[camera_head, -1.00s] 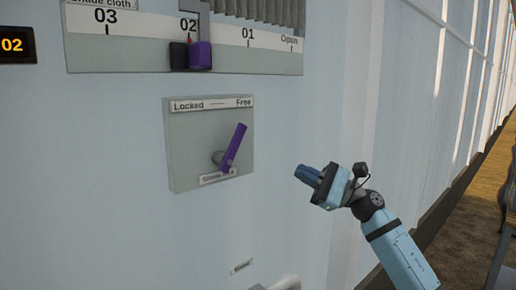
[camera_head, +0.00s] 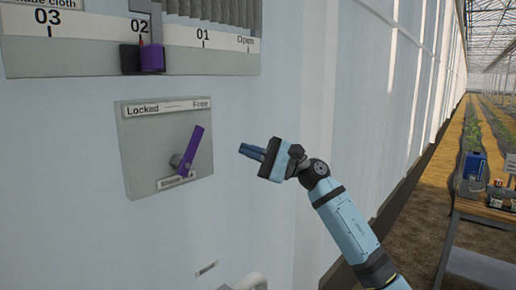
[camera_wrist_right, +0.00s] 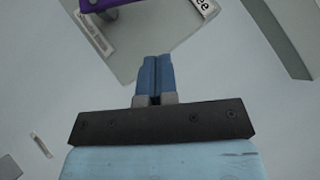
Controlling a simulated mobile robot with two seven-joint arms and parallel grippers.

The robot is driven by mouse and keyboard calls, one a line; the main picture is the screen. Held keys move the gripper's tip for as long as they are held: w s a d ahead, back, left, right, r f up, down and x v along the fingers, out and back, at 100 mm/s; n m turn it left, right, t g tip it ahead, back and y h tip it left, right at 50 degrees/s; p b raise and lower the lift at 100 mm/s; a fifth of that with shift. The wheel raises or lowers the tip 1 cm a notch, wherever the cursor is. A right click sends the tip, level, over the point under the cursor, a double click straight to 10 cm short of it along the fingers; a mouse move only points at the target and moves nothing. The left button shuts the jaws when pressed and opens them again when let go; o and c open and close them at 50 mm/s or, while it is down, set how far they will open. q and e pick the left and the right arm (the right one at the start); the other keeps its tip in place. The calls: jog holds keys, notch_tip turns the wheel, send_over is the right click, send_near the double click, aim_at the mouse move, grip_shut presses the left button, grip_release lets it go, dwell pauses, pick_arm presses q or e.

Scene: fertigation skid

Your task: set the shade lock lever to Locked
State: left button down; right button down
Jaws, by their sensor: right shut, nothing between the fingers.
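The shade lock lever (camera_head: 191,152) is a purple handle on a grey plate (camera_head: 140,158) on the pale wall. The plate's label reads Locked at left and Free at right. The lever leans up and to the right, toward Free. My right gripper (camera_head: 243,149) is shut and empty, to the right of the plate and apart from the lever. In the right wrist view its blue fingers (camera_wrist_right: 155,72) are together over the plate's edge, and part of the purple lever (camera_wrist_right: 100,4) shows at the top. My left gripper is not in view.
Above the plate is a shade cloth scale (camera_head: 90,38) with a purple and black pointer (camera_head: 151,58) near 02. At the far right a wooden table (camera_head: 484,211) holds a blue container (camera_head: 474,166). The wall around the plate is mostly bare.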

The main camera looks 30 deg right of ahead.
aim_at(202, 131)
jog(key=w+a+r+p, duration=0.1)
jog(key=a+r+p, duration=0.2)
jog(key=a, duration=0.4)
jog(key=shift+a+r, duration=0.2)
jog(key=shift+r, duration=0.15)
jog(key=shift+a+r+n+g, duration=0.1)
jog(key=shift+r+n+g, duration=0.1)
jog(key=shift+n+g, duration=0.1)
